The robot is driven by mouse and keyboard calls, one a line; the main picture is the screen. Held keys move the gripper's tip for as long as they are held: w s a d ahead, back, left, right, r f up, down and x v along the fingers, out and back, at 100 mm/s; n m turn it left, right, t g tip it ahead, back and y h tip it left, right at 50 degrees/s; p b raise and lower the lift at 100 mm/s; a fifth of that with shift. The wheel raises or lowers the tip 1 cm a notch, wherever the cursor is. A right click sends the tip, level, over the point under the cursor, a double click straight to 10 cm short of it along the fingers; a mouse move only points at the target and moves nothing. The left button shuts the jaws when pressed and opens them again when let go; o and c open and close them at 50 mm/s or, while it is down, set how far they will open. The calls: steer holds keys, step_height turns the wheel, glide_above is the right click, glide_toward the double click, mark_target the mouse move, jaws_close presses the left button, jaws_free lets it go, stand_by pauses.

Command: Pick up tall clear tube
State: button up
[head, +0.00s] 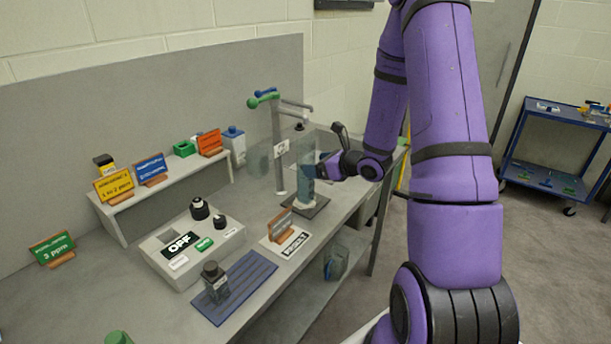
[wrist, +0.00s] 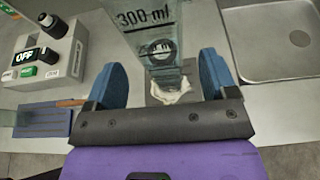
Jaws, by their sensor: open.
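The tall clear tube (head: 303,188) stands upright on a dark pad (head: 317,208) near the front edge of the grey bench. In the wrist view the tube (wrist: 150,38) bears a "300 ml" mark and a round black emblem. White material shows at its foot. My gripper (head: 310,170) reaches in from the right at the tube's height. In the wrist view my gripper (wrist: 162,70) is open, with one blue finger on either side of the tube and gaps visible on both sides. In the head view the fingers partly hide the tube.
A sink (wrist: 268,45) lies right in the wrist view. A control box marked OFF (head: 190,240), a wooden-based sign (head: 280,226) and a blue mat (head: 245,285) with a small bottle lie left.

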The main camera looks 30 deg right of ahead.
steer(key=x, duration=0.5)
steer(key=shift+f, duration=0.3)
steer(key=c, duration=1.1)
steer(key=shift+c, duration=0.2)
